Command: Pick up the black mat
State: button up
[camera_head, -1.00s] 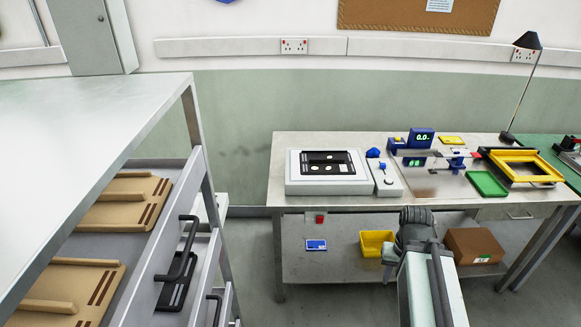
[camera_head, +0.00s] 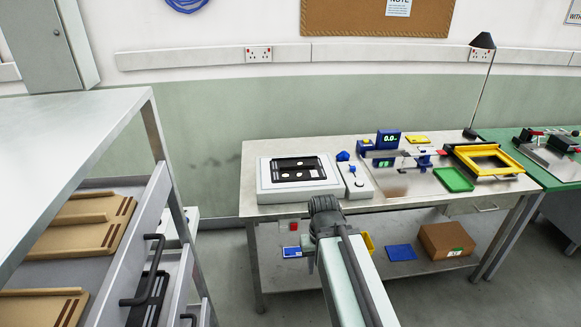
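A flat black piece (camera_head: 300,169) with pale round marks lies on the pale grey raised unit (camera_head: 265,190) on the bench. Another black flat piece (camera_head: 150,300) lies partly hidden in a lower drawer at the left. I cannot tell for sure which one is the black mat. My gripper (camera_head: 325,206) shows from behind, in front of the bench's front edge and to the lower right of the raised unit. Its fingertips are hidden, so I cannot see whether it is open or holding anything.
Drawers with tan boards (camera_head: 85,228) stand open at the left. A white box with a knob (camera_head: 355,180), a blue display (camera_head: 388,139), a green tray (camera_head: 453,180) and a yellow frame (camera_head: 484,160) share the bench (camera_head: 400,204). A brown box (camera_head: 446,241) sits on the lower shelf.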

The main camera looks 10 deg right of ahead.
aim_at(297, 169)
jog(key=i, duration=1.5)
jog(key=z, duration=0.05)
